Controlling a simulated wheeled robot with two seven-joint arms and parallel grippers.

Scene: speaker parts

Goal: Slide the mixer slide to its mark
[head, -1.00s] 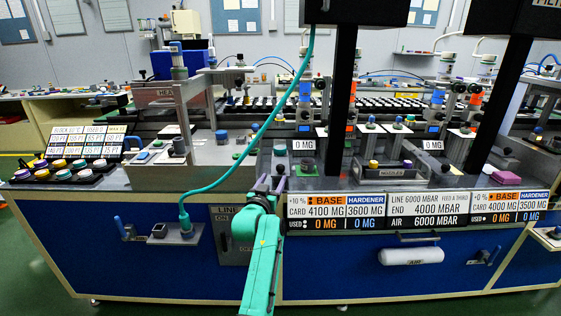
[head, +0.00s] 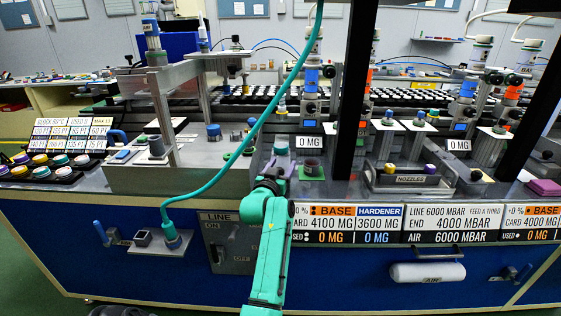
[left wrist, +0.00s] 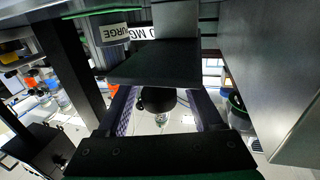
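My left gripper (head: 279,164) is at the front edge of the bench, just left of the 0 MG sign (head: 310,142). A grey-green round knob (head: 281,145) stands just beyond its fingers. In the left wrist view the two dark fingers (left wrist: 160,108) are apart. A dark round knob (left wrist: 157,99) shows between them with gaps on both sides; I cannot tell whether it is within the fingers' reach. A dark plate (left wrist: 155,63) hangs over it. I cannot surely tell which part is the mixer slide, and its mark is not recognisable. My right gripper is not in view.
A dark post (head: 350,100) rises just right of the sign. A dark cup (head: 312,167) sits on a green pad close by. A teal hose (head: 240,150) hangs left of my gripper. The nozzle tray (head: 408,178) is to the right. The display panel (head: 345,224) fronts the bench.

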